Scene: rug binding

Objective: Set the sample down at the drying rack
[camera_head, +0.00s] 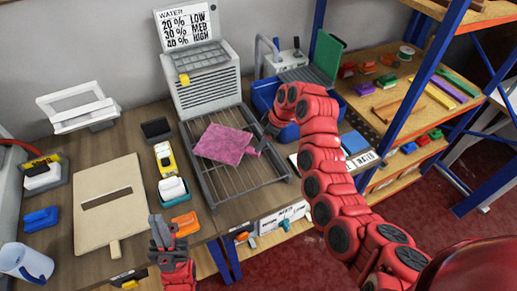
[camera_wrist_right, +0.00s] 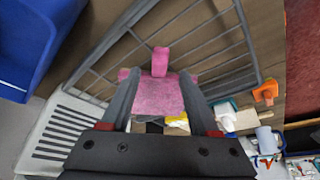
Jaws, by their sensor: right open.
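The sample is a pink, flat square (camera_head: 225,143) with a small tab at its right corner. It lies on the bars of the grey drying rack (camera_head: 277,168). In the right wrist view the sample (camera_wrist_right: 158,97) appears between my right fingers, with its tab (camera_wrist_right: 160,62) pointing up in the picture. My right gripper (camera_head: 264,143) is open and close to the tab, not closed on it. It also shows in the right wrist view (camera_wrist_right: 157,95). My left gripper (camera_head: 162,230) seems open and empty, over the table's front edge.
A dryer unit (camera_head: 206,80) with a water sign (camera_head: 186,24) stands behind the rack. A blue bin (camera_head: 264,92) is at the rack's back right. A beige board (camera_head: 109,221), a yellow tool (camera_head: 165,158) and a mug (camera_head: 22,263) lie to the left. Shelves stand right.

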